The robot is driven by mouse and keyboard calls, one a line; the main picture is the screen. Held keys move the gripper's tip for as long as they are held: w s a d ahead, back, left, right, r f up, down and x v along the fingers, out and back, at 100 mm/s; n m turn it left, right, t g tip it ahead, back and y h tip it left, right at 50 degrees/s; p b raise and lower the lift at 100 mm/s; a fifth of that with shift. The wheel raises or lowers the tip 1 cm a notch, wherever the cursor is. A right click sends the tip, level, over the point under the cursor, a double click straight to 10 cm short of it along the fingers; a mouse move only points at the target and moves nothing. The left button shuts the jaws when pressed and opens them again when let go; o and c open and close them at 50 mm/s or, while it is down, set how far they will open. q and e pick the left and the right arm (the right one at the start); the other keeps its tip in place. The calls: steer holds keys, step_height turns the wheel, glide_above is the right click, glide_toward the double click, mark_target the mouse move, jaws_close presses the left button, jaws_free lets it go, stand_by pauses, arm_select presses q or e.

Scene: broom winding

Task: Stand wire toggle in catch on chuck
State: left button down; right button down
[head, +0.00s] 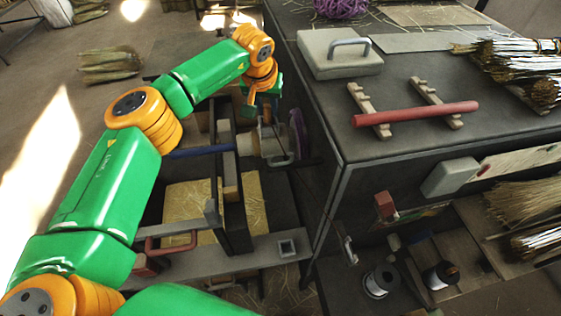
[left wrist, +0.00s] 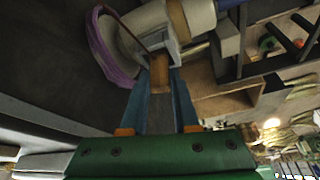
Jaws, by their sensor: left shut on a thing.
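The chuck (head: 262,142) is a pale cylinder at the end of a blue broom handle (head: 200,151), beside a purple disc (head: 297,134). It also shows at the top of the left wrist view (left wrist: 196,14). My left gripper (head: 264,108) is over the chuck, its tips small and partly hidden in the head view. In the left wrist view its blue fingers (left wrist: 160,82) are shut on a brown block (left wrist: 160,70), apparently the wire toggle's grip. A thin dark wire runs up-left from it. A grey metal piece beside the block may be the catch; seating cannot be told. My right gripper is not in view.
A dark bench (head: 330,120) stands close right of the chuck, with a grey handled box (head: 340,52) and a red bar (head: 415,114) on wooden rests. A wooden frame stands below the handle. Wire spools (head: 380,281) sit on the lower shelf at right.

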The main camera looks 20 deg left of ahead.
arm_select(q)
steer(key=c, duration=0.6)
jaws_free()
steer(key=shift+r, duration=0.1)
steer(key=b+v, duration=0.2)
steer(key=v, duration=0.5)
steer(key=shift+b, duration=0.3)
